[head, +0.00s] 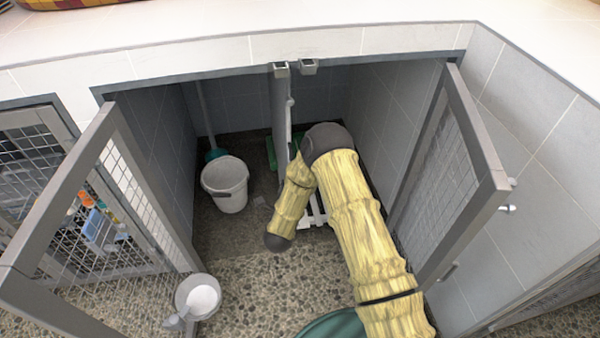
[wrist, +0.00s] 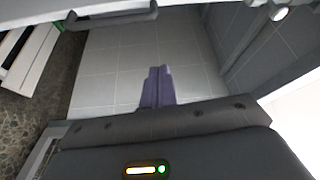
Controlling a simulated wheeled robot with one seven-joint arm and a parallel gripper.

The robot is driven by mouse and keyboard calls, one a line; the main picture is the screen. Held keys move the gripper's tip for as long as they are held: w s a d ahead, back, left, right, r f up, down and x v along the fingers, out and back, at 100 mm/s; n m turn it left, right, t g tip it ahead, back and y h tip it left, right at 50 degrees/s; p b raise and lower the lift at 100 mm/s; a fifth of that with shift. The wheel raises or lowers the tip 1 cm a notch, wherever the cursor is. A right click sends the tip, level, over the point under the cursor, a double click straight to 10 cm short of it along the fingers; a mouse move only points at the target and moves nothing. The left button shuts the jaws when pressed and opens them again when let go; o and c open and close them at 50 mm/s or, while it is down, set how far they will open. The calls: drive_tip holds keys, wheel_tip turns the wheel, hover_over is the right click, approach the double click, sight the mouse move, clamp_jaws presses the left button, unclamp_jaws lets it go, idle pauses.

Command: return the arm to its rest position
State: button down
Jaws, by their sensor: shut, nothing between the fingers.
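My arm (head: 352,215) wears a yellow sleeve with dark bands. It rises from the bottom of the head view to a dark elbow (head: 327,140) in the right kennel bay, then bends back down to a dark rounded end (head: 278,242) near the bay's front. My gripper is not discernible in the head view. In the wrist view my gripper (wrist: 157,72) shows as two purple-grey fingers pressed together, with nothing between them. A grey tiled wall (wrist: 110,60) lies beyond them.
Two mesh doors stand open, one on the left (head: 112,110) and one on the right (head: 478,140). A white bucket (head: 232,200) stands in the left bay. A smaller pail (head: 182,300) is by the left door. A divider (head: 281,115) separates the bays. Pebbled floor (head: 250,300) is clear in front.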

idle(0.3)
drive_tip(key=s+d+r+n+g+y, duration=0.1)
drive_tip(key=d+r+n+g+y, duration=0.4)
drive_tip(key=r+n, duration=0.5)
drive_tip(key=s+d+r+n+g, duration=0.2)
drive_tip(key=s+d+n+g, duration=0.3)
drive_tip(key=s, duration=0.7)
drive_tip(key=s+d+r+n+g, duration=0.2)
drive_tip(key=s+d+n+g, duration=0.3)
drive_tip(key=s, duration=0.7)
wheel_tip(320, 180, up, 34)
drive_tip(key=p, duration=3.4)
drive_tip(key=shift+s+d+m, duration=0.2)
drive_tip(key=shift+d+m, duration=0.2)
drive_tip(key=shift+d, duration=0.05)
drive_tip(key=shift+r, duration=0.1)
drive_tip(key=shift+a, duration=0.1)
